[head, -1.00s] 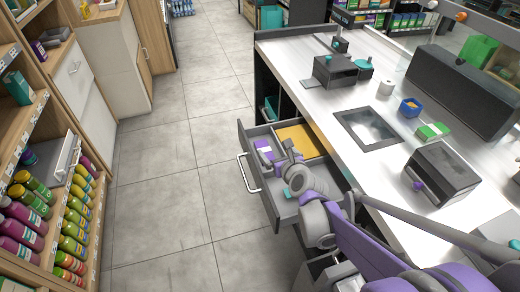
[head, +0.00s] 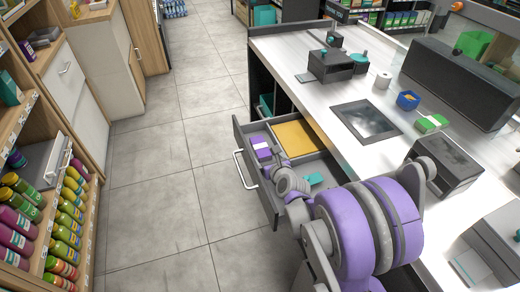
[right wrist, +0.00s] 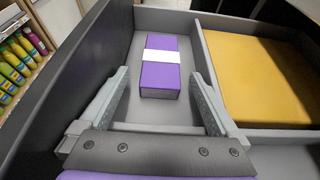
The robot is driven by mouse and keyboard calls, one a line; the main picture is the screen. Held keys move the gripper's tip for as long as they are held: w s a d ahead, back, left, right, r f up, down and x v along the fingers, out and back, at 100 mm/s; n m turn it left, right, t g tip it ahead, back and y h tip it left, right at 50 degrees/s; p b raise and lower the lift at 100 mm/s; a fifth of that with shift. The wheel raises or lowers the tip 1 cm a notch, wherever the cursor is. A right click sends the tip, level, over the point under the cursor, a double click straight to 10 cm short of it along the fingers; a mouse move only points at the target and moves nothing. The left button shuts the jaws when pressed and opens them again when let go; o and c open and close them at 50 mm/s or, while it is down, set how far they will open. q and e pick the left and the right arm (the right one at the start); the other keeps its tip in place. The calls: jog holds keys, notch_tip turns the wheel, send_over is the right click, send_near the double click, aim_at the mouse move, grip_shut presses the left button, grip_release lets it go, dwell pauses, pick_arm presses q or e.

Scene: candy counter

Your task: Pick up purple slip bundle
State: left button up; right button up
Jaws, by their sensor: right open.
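The purple slip bundle (head: 262,149), a flat purple block with a white band, lies in the left compartment of the open drawer (head: 243,155). In the right wrist view the purple slip bundle (right wrist: 160,82) lies ahead of and partly between my fingers. My right gripper (right wrist: 158,76) is open, with one finger on each side of the bundle's near end and gaps showing on both sides. In the head view my right gripper (head: 272,168) is over the drawer at the bundle's near end, partly hidden by my wrist. My left gripper is not in view.
A yellow-orange pad (head: 296,138) fills the compartment beside the bundle. A teal item (head: 313,179) lies in the front compartment. The drawer walls stand close around the gripper. The counter (head: 310,90) rises on the right; open floor (head: 180,170) lies left.

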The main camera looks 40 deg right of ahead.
jog(key=shift+x, duration=0.85)
jog(key=c, duration=1.5)
